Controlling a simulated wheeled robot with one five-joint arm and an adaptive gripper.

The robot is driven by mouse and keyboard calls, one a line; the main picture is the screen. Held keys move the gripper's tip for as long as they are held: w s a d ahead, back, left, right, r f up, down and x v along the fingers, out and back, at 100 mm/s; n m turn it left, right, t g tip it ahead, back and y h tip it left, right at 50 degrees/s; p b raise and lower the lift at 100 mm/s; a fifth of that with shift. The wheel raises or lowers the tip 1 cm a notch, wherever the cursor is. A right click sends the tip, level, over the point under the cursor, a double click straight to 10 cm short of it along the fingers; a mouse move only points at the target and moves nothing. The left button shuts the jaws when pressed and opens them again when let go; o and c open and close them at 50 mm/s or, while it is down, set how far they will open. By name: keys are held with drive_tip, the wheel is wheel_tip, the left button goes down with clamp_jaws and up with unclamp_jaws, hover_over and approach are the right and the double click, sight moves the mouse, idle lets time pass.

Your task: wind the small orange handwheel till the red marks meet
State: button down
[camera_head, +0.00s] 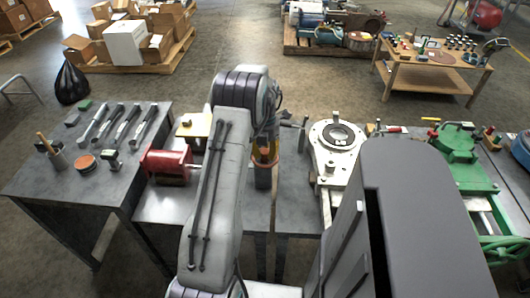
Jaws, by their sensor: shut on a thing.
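The small orange handwheel (265,154) shows as a patch of orange at the end of my arm, above a dark upright block on the middle bench. My gripper (264,149) reaches down to it from the bent arm and is shut on it. My arm covers most of the gripper and part of the wheel, so the fingertips are hard to make out. The red marks cannot be made out in this view.
A red machine (166,164) stands left of my arm, and a pale round-flanged unit (338,135) stands to the right. A green machine (455,143) is farther right. The left bench (62,187) holds several tools. Open floor lies behind the benches.

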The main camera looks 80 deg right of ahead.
sight(265, 151)
drive_tip(key=shift+a+f, duration=0.15)
idle(0.4)
drive_tip(key=c, duration=0.9)
unclamp_jaws()
wheel_tip(265, 151, up, 12)
drive_tip(key=shift+r, duration=0.1)
idle(0.7)
